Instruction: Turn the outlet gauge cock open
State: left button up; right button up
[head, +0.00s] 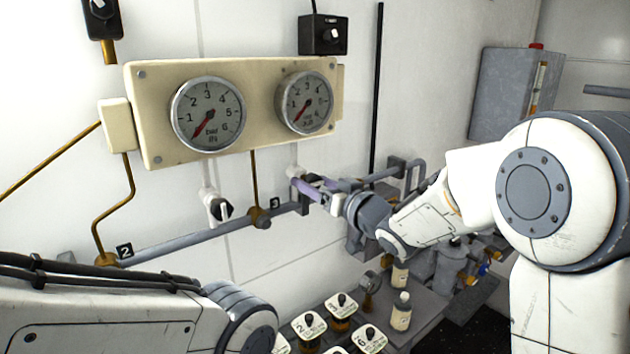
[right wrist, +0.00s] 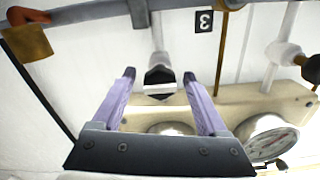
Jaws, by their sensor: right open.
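A cream panel (head: 258,74) on the wall carries a left gauge (head: 208,114) and a right gauge (head: 305,103), both with red needles low on the dial. Below the left gauge is a white cock with a black handle (head: 221,209). My right gripper (head: 309,186) is below the right gauge, its purple fingers open. In the right wrist view, a cock with a black handle (right wrist: 159,76) on a pale stem sits between the fingertips; I cannot tell whether they touch it. In the head view the gripper mostly hides this cock. My left gripper is out of frame.
A grey pipe (head: 185,240) runs along the wall below the panel, with brown tubes rising from it. A black switch box (head: 323,36) is above the panel. Several bottles and labelled knobs (head: 341,304) stand low in front. A grey cabinet (head: 512,92) hangs at right.

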grip_shut()
jog(key=shift+f+n+b, duration=0.15)
jog(key=shift+n+b, duration=0.45)
jog(key=shift+b, duration=0.3)
jog(key=n+b, duration=0.5)
jog(key=shift+f, duration=0.1)
jog(key=shift+n+b, duration=0.9)
jog(key=shift+b, duration=0.2)
jog(key=n+b, duration=0.4)
jog(key=n, duration=0.1)
jog(key=shift+r+n+b, duration=0.15)
jog(key=shift+n+b, duration=0.55)
jog(key=shift+n, duration=0.5)
jog(key=shift+r+n+b, duration=0.1)
jog(key=shift+n+b, duration=0.6)
jog(key=shift+n, duration=0.5)
grip_release()
